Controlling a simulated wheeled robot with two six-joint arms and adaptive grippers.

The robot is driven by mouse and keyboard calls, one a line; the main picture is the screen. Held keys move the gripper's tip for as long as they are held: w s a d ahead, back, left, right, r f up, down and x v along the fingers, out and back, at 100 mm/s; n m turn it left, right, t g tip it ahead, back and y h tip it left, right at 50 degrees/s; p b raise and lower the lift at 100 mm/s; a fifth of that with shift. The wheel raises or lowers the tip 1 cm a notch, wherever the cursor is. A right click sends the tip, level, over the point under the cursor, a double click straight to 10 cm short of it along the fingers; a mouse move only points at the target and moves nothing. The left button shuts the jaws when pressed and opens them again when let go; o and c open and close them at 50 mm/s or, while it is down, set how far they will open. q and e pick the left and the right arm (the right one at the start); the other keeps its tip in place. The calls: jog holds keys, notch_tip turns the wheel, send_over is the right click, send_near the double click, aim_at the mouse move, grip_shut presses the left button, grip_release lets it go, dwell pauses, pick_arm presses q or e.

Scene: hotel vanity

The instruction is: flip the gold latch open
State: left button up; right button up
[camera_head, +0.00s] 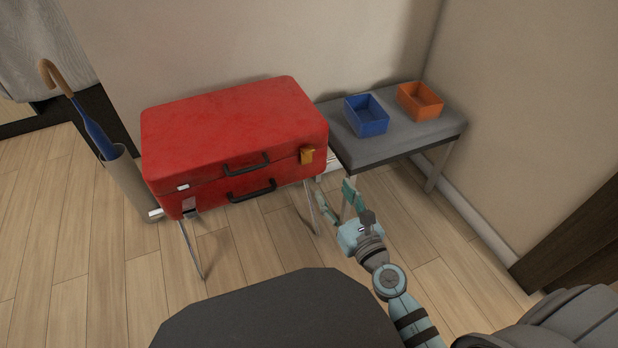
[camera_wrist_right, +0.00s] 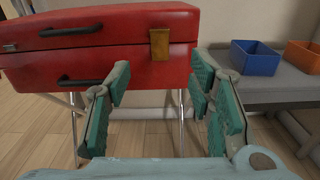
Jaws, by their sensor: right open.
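The gold latch (camera_head: 307,155) is on the front right of a red suitcase (camera_head: 235,120), across the seam between lid and base. It also shows in the right wrist view as a gold plate (camera_wrist_right: 159,44), upright against the red front. My right gripper (camera_head: 338,200) is open and empty, in front of and below the latch, apart from it. In the right wrist view its teal finger pads (camera_wrist_right: 160,105) stand wide apart, with the latch above and between them. A silver latch (camera_head: 190,207) hangs down at the suitcase's front left. My left gripper is not in view.
The suitcase stands on a thin metal-legged rack. A grey bench (camera_head: 405,139) to its right bears a blue bin (camera_head: 367,116) and an orange bin (camera_head: 420,102). An umbrella (camera_head: 88,122) in a stand is at the left. Two black handles are on the suitcase front.

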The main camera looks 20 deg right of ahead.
send_near(309, 152)
jog(key=shift+n, duration=0.3)
jog(key=w, duration=0.4)
jog(key=w+b, duration=0.1)
jog(key=w, duration=0.3)
jog(key=shift+w+a+f, duration=0.15)
jog(key=shift+a, duration=0.1)
jog(key=shift+w, duration=0.55)
jog(key=c, duration=1.1)
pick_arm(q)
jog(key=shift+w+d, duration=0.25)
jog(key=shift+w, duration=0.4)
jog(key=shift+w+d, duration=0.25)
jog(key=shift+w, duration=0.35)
pick_arm(e)
grip_shut()
